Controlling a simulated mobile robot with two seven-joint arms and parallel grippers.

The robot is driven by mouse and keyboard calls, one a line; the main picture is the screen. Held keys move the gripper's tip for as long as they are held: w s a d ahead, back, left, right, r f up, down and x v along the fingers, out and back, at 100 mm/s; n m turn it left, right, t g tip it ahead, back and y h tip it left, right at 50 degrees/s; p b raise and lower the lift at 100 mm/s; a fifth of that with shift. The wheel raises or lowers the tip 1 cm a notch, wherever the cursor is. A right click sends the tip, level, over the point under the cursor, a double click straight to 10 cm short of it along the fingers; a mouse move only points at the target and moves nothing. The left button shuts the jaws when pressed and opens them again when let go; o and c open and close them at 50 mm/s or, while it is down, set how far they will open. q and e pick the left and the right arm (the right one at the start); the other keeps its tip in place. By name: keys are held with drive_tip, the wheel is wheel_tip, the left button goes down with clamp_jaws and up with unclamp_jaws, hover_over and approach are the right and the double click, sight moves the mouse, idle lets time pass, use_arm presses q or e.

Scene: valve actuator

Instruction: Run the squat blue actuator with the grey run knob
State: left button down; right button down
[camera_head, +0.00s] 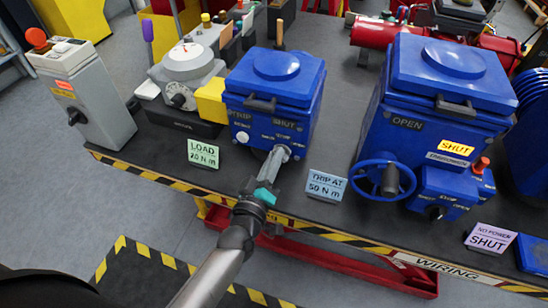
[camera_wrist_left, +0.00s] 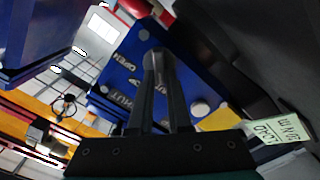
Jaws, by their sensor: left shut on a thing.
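The smaller, squat blue actuator (camera_head: 272,85) stands near the table's front edge in the head view, with TRIP and SHUT lettering on its front. Its front face (camera_wrist_left: 185,85) fills the middle of the left wrist view, with OPEN and SHUT lettering and a white round button (camera_wrist_left: 200,109). My left gripper (camera_head: 281,153) reaches its front from below. In the left wrist view its fingers (camera_wrist_left: 158,62) are shut on a grey knob (camera_wrist_left: 157,52) on that face. The fingers partly hide the knob, so its setting cannot be read. My right gripper is not in view.
A larger blue actuator (camera_head: 445,70) with a handwheel (camera_head: 382,177) stands to the right. A LOAD card (camera_head: 204,153) and a TRIP AT card (camera_head: 326,185) flank the squat one. A grey control box (camera_head: 88,100) and a gauge unit (camera_head: 188,62) stand left.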

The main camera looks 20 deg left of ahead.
use_arm(q)
drive_tip(key=c, duration=0.9)
unclamp_jaws()
drive_tip(key=shift+o, duration=0.2)
drive_tip(key=s, duration=1.5)
drive_tip(key=shift+a, duration=0.3)
drive_tip(key=shift+s, duration=0.1)
